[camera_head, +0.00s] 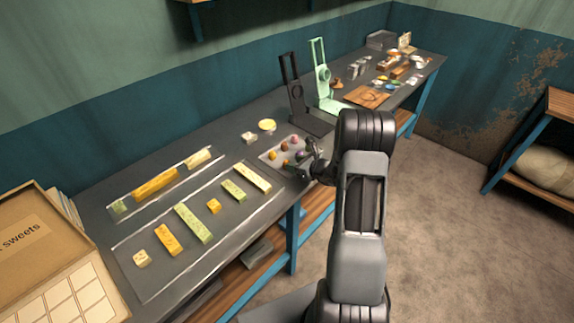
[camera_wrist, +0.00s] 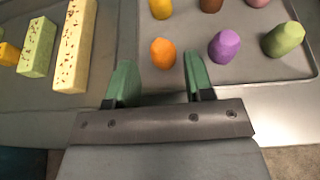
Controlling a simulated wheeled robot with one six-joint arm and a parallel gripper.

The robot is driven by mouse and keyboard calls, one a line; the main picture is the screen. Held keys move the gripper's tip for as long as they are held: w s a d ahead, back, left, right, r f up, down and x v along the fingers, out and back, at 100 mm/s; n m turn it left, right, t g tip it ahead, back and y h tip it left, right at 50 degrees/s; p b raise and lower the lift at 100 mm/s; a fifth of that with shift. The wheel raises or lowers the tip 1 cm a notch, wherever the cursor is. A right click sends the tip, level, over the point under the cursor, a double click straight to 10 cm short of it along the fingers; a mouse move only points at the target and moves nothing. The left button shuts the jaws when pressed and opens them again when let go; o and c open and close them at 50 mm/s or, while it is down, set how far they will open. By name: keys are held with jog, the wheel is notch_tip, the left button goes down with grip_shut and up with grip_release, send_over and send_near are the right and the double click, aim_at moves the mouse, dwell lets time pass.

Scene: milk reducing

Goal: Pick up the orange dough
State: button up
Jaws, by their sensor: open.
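The orange dough (camera_wrist: 163,54) is a small rounded lump standing on the grey tray (camera_wrist: 262,72) in the wrist view. It also shows in the head view (camera_head: 285,162), close to my gripper (camera_head: 306,166). In the wrist view my gripper (camera_wrist: 159,76) is open, its two green fingers apart, with the orange dough lined up just beyond the gap between their tips. Nothing is held. Whether the fingers reach down to the dough's height I cannot tell.
Purple dough (camera_wrist: 224,46) stands just right of the right finger, with green dough (camera_wrist: 283,40) farther right. Yellow dough (camera_wrist: 161,8) and others stand behind. Speckled bars (camera_wrist: 74,45) lie to the left. A black stand (camera_head: 297,95) rises behind the tray.

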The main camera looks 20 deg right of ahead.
jog(key=shift+p+x, duration=0.85)
jog(key=shift+x, duration=1.75)
jog(key=shift+d+f, duration=0.1)
jog(key=shift+f, duration=0.1)
jog(key=c, duration=0.7)
jog(key=shift+o, duration=0.2)
jog(key=shift+r, duration=0.15)
